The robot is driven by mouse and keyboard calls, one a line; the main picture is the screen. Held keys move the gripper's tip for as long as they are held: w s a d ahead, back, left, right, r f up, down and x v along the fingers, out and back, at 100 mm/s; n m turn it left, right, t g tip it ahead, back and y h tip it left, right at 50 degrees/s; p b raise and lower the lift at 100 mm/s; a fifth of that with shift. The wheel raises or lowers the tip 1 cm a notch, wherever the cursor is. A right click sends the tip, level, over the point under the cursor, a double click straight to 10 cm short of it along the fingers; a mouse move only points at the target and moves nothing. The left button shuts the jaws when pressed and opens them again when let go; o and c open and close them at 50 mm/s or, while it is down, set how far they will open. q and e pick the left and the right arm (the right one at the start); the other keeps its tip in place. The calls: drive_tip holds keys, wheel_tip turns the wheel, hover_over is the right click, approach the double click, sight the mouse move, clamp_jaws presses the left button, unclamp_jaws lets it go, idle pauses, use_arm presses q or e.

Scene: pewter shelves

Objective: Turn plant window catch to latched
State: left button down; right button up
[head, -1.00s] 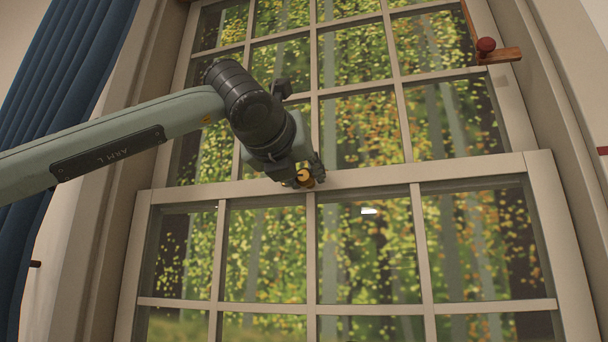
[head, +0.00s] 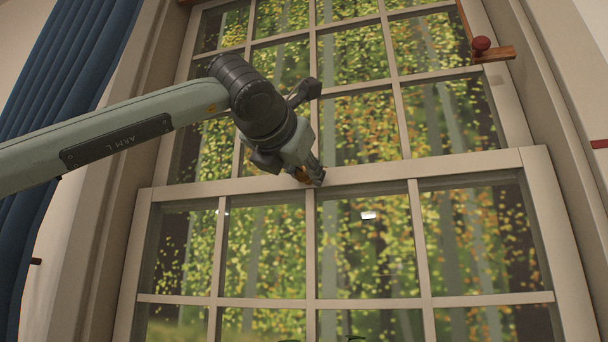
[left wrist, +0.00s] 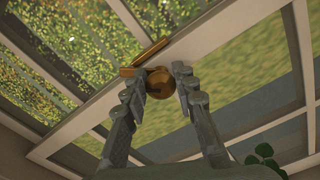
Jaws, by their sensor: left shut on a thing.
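The window catch (head: 301,174) is a small brass piece on the meeting rail of the sash window, mostly hidden by my left gripper in the head view. In the left wrist view its round knob (left wrist: 160,90) sits between my fingers, with a brass bar (left wrist: 150,52) beyond it along the rail. My left gripper (head: 312,176) is shut on the catch, and its fingers also show in the left wrist view (left wrist: 162,84), one on each side of the knob. I cannot tell whether the catch is fully latched. My right gripper is not in view.
The lower sash rail (head: 420,172) runs across the window. A blue curtain (head: 70,90) hangs at the left. Green plant leaves (left wrist: 262,160) show low in the left wrist view.

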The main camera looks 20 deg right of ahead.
use_arm(q)
drive_tip(key=shift+m, duration=1)
drive_tip(key=m, duration=0.2)
drive_tip(key=shift+m, duration=0.3)
drive_tip(key=m, duration=0.3)
drive_tip(key=shift+d+f, duration=0.1)
drive_tip(key=shift+s+m+p, duration=0.1)
drive_tip(key=shift+m+p, duration=0.25)
drive_tip(key=shift+m, duration=1.05)
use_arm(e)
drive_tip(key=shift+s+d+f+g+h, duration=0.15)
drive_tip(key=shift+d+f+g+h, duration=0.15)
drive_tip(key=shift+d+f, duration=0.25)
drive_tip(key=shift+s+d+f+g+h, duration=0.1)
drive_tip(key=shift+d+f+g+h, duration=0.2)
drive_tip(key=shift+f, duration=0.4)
use_arm(q)
drive_tip(key=c, duration=1.2)
unclamp_jaws()
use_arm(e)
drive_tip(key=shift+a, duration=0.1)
